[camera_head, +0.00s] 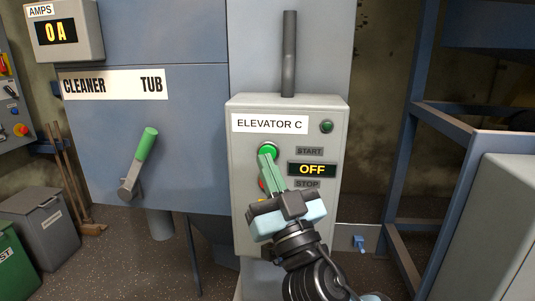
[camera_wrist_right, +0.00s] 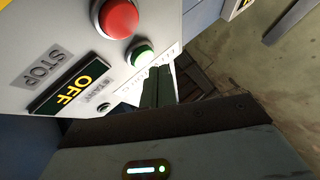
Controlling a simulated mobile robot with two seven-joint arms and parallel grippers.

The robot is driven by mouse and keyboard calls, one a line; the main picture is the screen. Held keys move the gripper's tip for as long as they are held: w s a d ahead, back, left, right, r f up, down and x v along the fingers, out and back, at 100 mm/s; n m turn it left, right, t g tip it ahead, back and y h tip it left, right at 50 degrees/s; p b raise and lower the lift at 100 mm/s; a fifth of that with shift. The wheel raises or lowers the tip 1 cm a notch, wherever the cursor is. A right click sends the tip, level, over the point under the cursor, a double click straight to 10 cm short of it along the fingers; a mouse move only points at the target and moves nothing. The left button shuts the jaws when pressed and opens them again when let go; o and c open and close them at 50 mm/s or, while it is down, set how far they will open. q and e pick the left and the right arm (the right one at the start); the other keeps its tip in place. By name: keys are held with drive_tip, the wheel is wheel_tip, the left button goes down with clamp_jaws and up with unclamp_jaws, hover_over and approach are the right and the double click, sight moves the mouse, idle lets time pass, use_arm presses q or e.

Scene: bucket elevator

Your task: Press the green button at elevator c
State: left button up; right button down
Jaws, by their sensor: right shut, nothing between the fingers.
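The green start button (camera_head: 267,150) is on the grey Elevator C control box (camera_head: 243,170), beside the START label. The display (camera_head: 312,169) reads OFF. My right gripper (camera_head: 267,158) is shut and empty, its tips overlapping the lower part of the green button in the head view. In the right wrist view the green button (camera_wrist_right: 140,54) shows beside the fingers (camera_wrist_right: 158,85); I cannot tell whether they touch it. The red stop button (camera_wrist_right: 118,18) is clear in the wrist view and mostly hidden behind the gripper in the head view. My left gripper is not in view.
A green-handled lever (camera_head: 146,144) is on the Cleaner Tub panel (camera_head: 190,130) to the left. A small dark green lamp (camera_head: 326,126) is at the box's upper right. A blue metal frame (camera_head: 412,170) stands to the right, with a grey cabinet (camera_head: 490,230) in front.

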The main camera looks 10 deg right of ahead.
drive_tip(key=shift+w, duration=0.1)
idle(0.6)
drive_tip(key=shift+w+d, duration=0.15)
drive_tip(key=shift+w, duration=0.15)
drive_tip(key=shift+w+d, duration=0.2)
drive_tip(key=shift+w, duration=0.25)
idle(0.8)
drive_tip(key=shift+s, duration=0.1)
idle(0.3)
drive_tip(key=shift+s+a, duration=0.3)
drive_tip(key=shift+s, duration=0.45)
